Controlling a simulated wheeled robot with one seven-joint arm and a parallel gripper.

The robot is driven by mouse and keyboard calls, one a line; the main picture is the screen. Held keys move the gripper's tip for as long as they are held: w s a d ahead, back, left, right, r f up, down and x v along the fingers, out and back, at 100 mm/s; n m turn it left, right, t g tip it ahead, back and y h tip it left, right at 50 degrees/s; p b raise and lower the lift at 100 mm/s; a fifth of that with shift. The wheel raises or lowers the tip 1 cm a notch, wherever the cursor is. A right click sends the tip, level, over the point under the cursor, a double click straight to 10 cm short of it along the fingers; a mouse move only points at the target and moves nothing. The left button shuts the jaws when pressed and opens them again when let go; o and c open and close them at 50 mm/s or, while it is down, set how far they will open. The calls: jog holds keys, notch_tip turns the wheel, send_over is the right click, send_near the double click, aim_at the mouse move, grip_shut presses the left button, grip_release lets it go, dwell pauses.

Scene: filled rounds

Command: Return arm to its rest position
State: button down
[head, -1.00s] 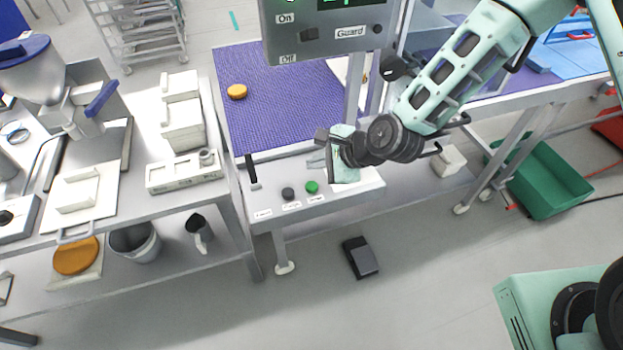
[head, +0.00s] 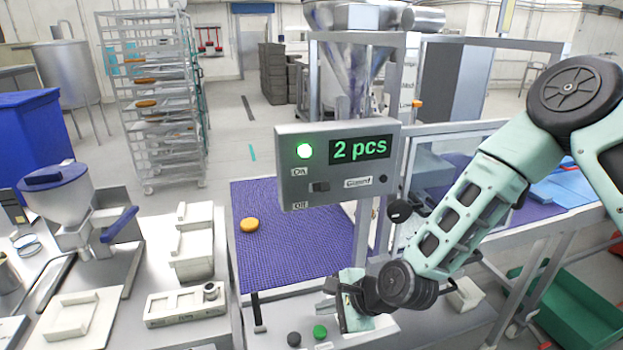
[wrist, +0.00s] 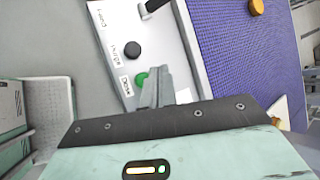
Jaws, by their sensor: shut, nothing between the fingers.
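My gripper (head: 331,301) is at the end of my pale green arm, low over the white control panel at the front of the purple conveyor (head: 290,215). In the wrist view my gripper (wrist: 160,88) has its fingers together, with nothing between them. The fingertips appear close to the green button (wrist: 141,80); I cannot tell whether they touch it. The green button (head: 320,332) also shows in the head view, below and left of the fingers. A black button (wrist: 132,50) lies beside it.
A control box (head: 340,165) shows a lit green lamp and "2 pcs". A round orange piece (head: 249,225) lies on the conveyor. A bench with white moulds (head: 186,305) stands at left, a rack (head: 150,100) behind it. A green crate (head: 585,315) is low at right.

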jog(key=s+d+r+n+g+h+b, duration=0.1)
jog(key=s+d+r+n+h+b, duration=0.1)
jog(key=s+n, duration=0.5)
jog(key=s+d+r+n+g+h+b, duration=0.2)
jog(key=s+d+r+n, duration=0.3)
jog(key=s+n, duration=0.3)
jog(key=s+d+r+n+g+h+b, duration=0.1)
jog(key=s+d+r+n+h+b, duration=0.1)
jog(key=s+r+n, duration=0.4)
jog(key=shift+s+d+n+g+h, duration=0.3)
jog(key=shift+s+d+n+h, duration=0.2)
jog(key=shift+s+d+n, duration=0.45)
jog(key=shift+s+a+m, duration=0.1)
jog(key=shift+m, duration=0.15)
